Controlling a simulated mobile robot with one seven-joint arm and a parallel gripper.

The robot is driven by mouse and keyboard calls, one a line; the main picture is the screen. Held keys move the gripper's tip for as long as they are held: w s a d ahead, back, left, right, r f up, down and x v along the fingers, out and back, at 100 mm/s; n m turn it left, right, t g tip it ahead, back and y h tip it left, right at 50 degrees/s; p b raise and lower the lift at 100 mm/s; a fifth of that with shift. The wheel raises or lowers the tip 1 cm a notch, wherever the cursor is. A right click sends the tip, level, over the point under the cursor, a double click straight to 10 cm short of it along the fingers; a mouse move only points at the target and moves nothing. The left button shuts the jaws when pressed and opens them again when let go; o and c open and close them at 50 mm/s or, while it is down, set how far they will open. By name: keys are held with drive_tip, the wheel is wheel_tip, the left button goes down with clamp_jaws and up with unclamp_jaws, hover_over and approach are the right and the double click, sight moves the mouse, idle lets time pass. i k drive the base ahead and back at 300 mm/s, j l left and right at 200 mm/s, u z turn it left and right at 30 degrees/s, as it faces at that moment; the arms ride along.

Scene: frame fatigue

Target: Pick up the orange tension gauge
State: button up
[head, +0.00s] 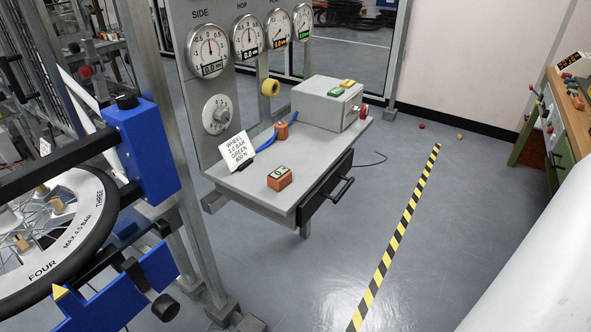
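A small orange box with a dark-edged display face on top (279,178), which looks like the tension gauge, sits on the grey bench top (245,187) near its front edge. Its display characters are too small to read surely. A second, smaller orange piece (282,131) stands farther back on the bench beside a blue curved part (266,141); I cannot tell what it is. My gripper is not in view. A smooth white shape at the lower right may be part of my arm.
A white card (237,151) stands left of the orange box. A grey box (327,102) with coloured buttons sits at the bench's back right. A black-handled drawer (328,190) is below. Blue posts and a wheel (52,232) crowd the left. Floor right of the bench is mostly clear.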

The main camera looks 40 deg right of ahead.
sight(279, 179)
drive_tip(key=l, duration=1.1)
drive_tip(key=i, duration=0.6)
